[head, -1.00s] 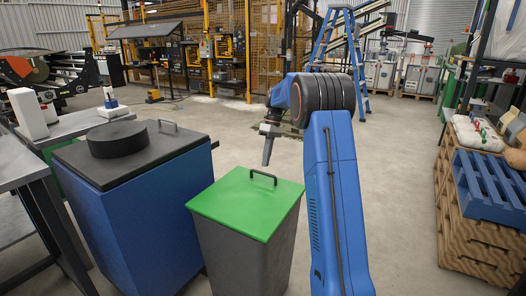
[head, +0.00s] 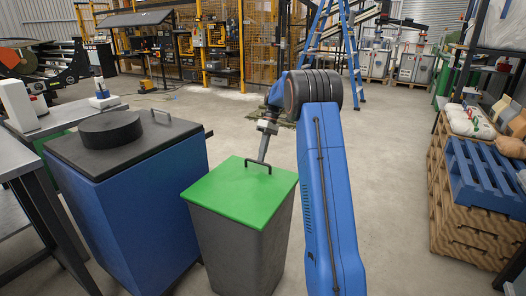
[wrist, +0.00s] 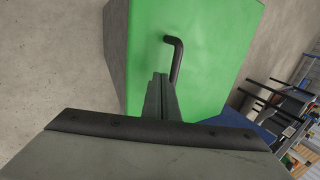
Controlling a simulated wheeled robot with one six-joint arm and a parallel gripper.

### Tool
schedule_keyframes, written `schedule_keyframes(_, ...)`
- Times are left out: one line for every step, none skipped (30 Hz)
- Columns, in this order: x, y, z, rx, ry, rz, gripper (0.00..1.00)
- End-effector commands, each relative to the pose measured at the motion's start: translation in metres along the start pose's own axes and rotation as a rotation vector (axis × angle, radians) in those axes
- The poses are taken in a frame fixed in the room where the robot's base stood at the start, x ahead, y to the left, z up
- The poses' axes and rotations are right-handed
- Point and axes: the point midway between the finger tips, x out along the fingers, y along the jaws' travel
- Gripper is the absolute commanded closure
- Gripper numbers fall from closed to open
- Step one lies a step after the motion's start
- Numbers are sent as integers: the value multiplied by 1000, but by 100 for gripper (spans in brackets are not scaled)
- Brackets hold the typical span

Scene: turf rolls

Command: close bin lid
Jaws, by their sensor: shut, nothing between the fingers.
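A grey bin (head: 240,245) stands on the floor with a flat green lid (head: 225,185) resting on its top. The lid looks level and down on the rim. A dark bar handle (head: 257,166) stands on the lid toward its far side. My gripper (head: 263,158) is shut and empty, pointing down at the handle. In the wrist view the closed fingertips (wrist: 160,78) are beside the handle (wrist: 175,60), over the green lid (wrist: 200,95). I cannot tell whether they touch it.
A blue bin (head: 140,215) with a black lid (head: 165,138) stands close on the left, a black disc (head: 110,128) on top. A grey table (head: 20,155) is at far left. Stacked crates with a blue pallet (head: 485,175) stand at right. The floor beyond is open.

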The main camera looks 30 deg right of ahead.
Motion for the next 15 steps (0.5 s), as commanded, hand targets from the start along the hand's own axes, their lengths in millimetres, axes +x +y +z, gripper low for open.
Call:
schedule_keyframes(-2, 0, 0, 0, 0, 0, 100)
schedule_keyframes(-4, 0, 0, 0, 0, 0, 100)
schedule_keyframes(-7, 0, 0, 0, 0, 0, 100)
schedule_keyframes(-10, 1, 0, 0, 1, 1, 100)
schedule_keyframes(-14, 1, 0, 0, 2, 2, 100)
schedule_keyframes(-20, 1, 0, 0, 2, 2, 100)
schedule_keyframes(-25, 1, 0, 0, 1, 2, 100)
schedule_keyframes(-31, 1, 0, -1, 2, 3, 100)
schedule_keyframes(-38, 1, 0, 0, 2, 2, 100)
schedule_keyframes(-44, 1, -1, -1, 2, 3, 100)
schedule_keyframes(-50, 1, 0, 0, 2, 3, 100)
schedule_keyframes(-58, 1, 0, 0, 2, 3, 100)
schedule_keyframes(-64, 1, 0, 0, 2, 3, 100)
schedule_keyframes(-70, 1, 0, 0, 2, 2, 100)
schedule_keyframes(-78, 2, -1, 0, 2, 3, 100)
